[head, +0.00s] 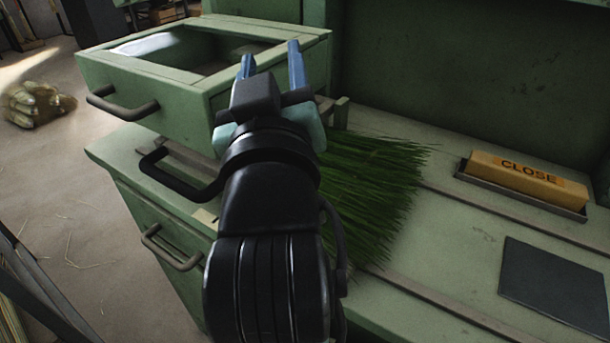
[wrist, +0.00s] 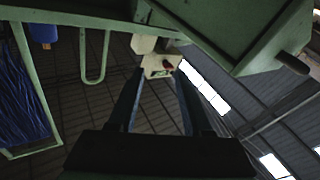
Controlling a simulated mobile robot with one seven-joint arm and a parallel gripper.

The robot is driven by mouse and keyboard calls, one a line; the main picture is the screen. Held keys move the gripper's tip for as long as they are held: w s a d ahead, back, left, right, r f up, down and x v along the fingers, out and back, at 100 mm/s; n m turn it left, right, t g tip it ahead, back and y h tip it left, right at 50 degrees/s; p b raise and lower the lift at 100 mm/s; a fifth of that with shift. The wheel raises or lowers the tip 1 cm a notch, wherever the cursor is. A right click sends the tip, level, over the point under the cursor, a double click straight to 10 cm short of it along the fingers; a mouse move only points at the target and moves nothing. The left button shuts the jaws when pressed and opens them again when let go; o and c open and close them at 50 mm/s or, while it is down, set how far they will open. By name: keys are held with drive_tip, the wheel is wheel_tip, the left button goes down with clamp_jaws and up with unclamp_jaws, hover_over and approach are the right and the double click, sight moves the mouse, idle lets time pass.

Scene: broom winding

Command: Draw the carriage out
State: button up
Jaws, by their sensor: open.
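My gripper (head: 271,62) is open, its two blue fingers pointing up and away, with nothing seen between them. It is in front of the right side of a green box (head: 155,92) with an open top and a grey bar handle (head: 122,105). A black loop handle (head: 170,178) sticks out below the box, at the left edge of the green bench; my arm hides its right end. I cannot tell which of these parts is the carriage. In the wrist view the dark fingers (wrist: 157,98) stand apart, with the box (wrist: 235,30) above right.
Green bristles (head: 375,190) lie on the bench beside my arm. Rails (head: 480,205) run along the bench top. A yellow CLOSE block (head: 525,178) sits in a tray, near a dark plate (head: 555,283). A lower drawer handle (head: 170,250) is on the bench front. Gloves (head: 38,104) lie on the floor.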

wheel_tip(320, 180, down, 5)
drive_tip(key=n+g+p, duration=0.4)
drive_tip(key=g+p, duration=0.5)
drive_tip(key=p, duration=0.9)
drive_tip(key=s+f+n+g+h+p, duration=0.1)
drive_tip(key=s+f+n+g+p, duration=0.2)
drive_tip(key=s+g+p, duration=0.9)
drive_tip(key=f+t+p, duration=0.1)
drive_tip(key=f, duration=0.3)
drive_tip(key=d+f+t+p, duration=0.1)
drive_tip(key=f+p, duration=0.1)
drive_tip(key=f, duration=0.2)
drive_tip(key=w+f+p, duration=0.1)
drive_tip(key=f+p, duration=0.1)
drive_tip(key=f, duration=0.2)
drive_tip(key=shift+d+t, duration=0.4)
clamp_jaws()
